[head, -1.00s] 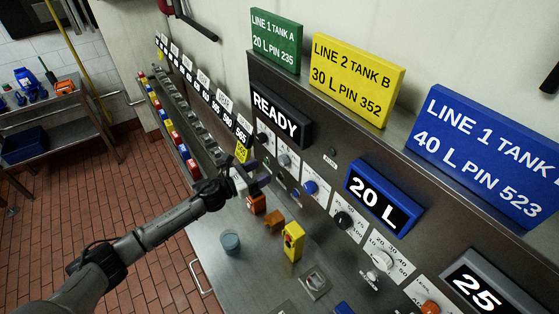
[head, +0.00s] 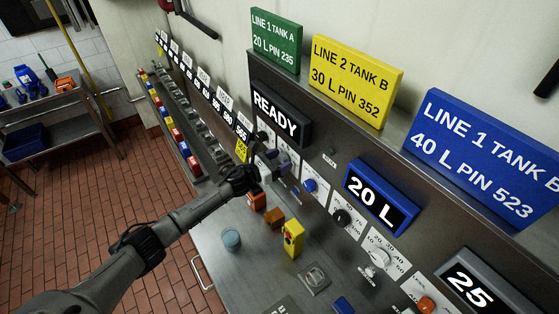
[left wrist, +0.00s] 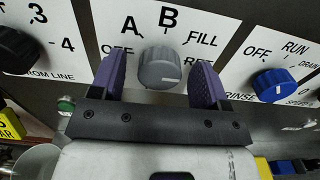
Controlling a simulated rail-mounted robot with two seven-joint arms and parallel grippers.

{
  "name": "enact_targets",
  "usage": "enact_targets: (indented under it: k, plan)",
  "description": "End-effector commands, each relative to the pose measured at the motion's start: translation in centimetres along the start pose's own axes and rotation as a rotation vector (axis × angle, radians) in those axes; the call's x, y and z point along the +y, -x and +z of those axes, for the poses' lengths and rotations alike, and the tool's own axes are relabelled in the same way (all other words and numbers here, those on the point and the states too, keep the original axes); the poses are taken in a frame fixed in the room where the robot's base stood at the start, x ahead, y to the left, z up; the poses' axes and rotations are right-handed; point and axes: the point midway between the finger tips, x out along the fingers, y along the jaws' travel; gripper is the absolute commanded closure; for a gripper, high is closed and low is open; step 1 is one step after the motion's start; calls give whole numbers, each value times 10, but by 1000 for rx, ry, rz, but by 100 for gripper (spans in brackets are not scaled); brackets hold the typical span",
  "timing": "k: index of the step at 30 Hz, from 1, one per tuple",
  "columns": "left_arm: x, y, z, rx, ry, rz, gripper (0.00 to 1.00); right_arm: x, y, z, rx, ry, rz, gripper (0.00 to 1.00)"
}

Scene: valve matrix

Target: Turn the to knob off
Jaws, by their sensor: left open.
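In the left wrist view a grey knob (left wrist: 160,68) sits on a white plate marked OFF, A, B, FILL and RET. Its setting is hard to read; a small pale mark shows low on its face. My left gripper (head: 281,167) is at the control panel in the head view. Its two purple fingers are open, one on each side of the grey knob, with a visible gap on both sides. In the head view the gripper hides that knob. My right gripper is in neither view.
A black knob (left wrist: 18,50) is to the left of the grey knob, and a blue knob (left wrist: 273,86) is close on the right.

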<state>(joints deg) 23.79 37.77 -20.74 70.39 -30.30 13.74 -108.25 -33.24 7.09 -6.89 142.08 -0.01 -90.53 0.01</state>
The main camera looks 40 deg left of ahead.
Motion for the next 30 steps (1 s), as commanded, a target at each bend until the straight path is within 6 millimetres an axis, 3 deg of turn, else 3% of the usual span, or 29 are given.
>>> enact_targets:
  k: [2,17,30]
  plan:
    - [0,0,0,0,0,0,32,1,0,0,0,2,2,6]
    - [0,0,0,0,1,0,80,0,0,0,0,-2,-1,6]
    - [0,0,0,0,129,0,80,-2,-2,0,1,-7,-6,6]
